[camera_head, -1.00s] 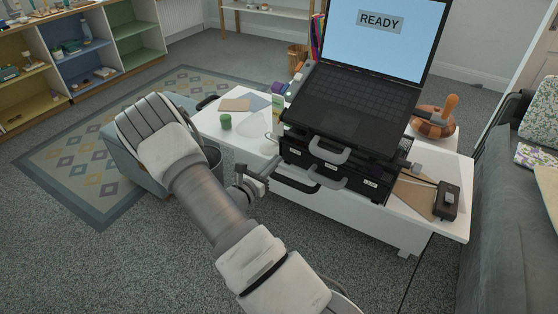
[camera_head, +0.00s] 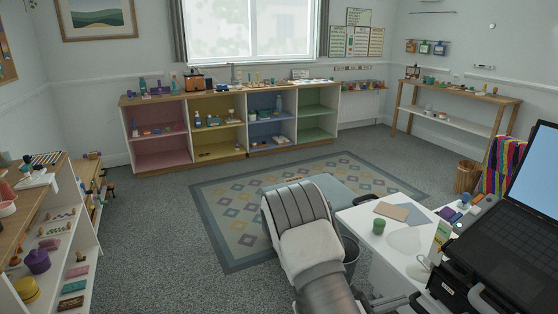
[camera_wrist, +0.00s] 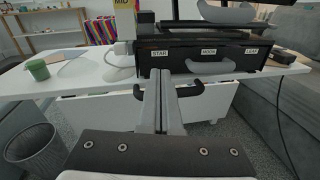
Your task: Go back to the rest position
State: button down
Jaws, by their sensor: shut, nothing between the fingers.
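My gripper (camera_wrist: 161,92) shows in the wrist view with its two fingers together and nothing between them. It points at the white table (camera_wrist: 95,80) and the black drawer case (camera_wrist: 215,62), whose drawers are labelled STAR, MOON and LEAF. A dark handle (camera_wrist: 196,88) shows on both sides of the fingers; whether they touch it I cannot tell. In the head view my arm rises at the bottom centre, and my gripper is out of that picture. The black laptop-like unit (camera_head: 508,235) stands at the right edge, cut off by the frame.
A green cup (camera_head: 379,226) and papers (camera_head: 392,211) lie on the table. A grey bin (camera_head: 350,258) and a blue-grey cushioned seat (camera_head: 330,188) are beside it. Shelves (camera_head: 95,240) stand at the left. The patterned rug (camera_head: 225,210) and carpet left of my arm are clear.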

jog(key=s+a+r+m+g+y, duration=0.3)
jog(key=s+r+m+g+y, duration=0.4)
jog(key=s+r+m, duration=0.45)
jog(key=s+a+r+m+t+y, duration=0.3)
jog(key=a+r+m+t+y, duration=0.15)
jog(key=a+r, duration=0.25)
jog(key=s+a+r+m+t+y, duration=0.3)
jog(key=s+a+r+t+y, duration=0.1)
jog(key=a+r+y, duration=0.25)
notch_tip(320, 180, up, 19)
jog(key=p, duration=1.9)
jog(key=shift+a+h, duration=0.4)
jog(key=shift+w, duration=0.1)
